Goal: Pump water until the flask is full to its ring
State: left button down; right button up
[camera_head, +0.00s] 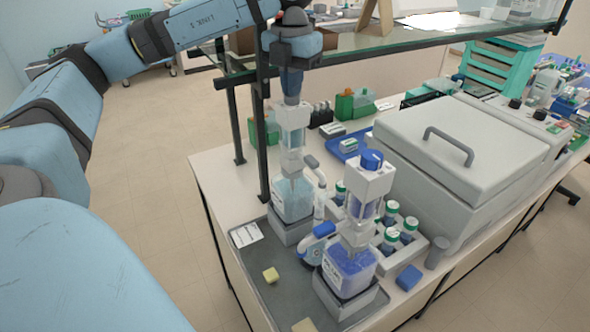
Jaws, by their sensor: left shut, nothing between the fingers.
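My left gripper (291,98) points straight down at the end of my arm, its fingers shut with nothing between them. That dispenser stands on a bottle of pale, clear bluish liquid (293,200) in a grey holder. A second dispenser with a blue knob (371,160) stands to its right on a bottle of blue-violet liquid (350,268). I cannot make out the flask or its ring. My right gripper does not show.
Both bottles stand on a dark grey tray (250,270) with yellowish pieces. A rack (418,252) of green-capped bottles and a large grey lidded machine (450,150) stand to the right. A glass shelf (400,35) with a dark post (262,130) is close behind my wrist.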

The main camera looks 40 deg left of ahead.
pick_arm(q)
jog(key=shift+f, duration=0.45)
jog(key=shift+f+b, duration=0.15)
jog(key=shift+b, duration=0.2)
dwell(0.4)
jog(key=shift+r+p, duration=1.15)
jog(key=shift+r, duration=0.6)
jog(key=shift+f, duration=0.2)
jog(key=shift+f+b, duration=1.2)
jog(key=shift+f, duration=0.3)
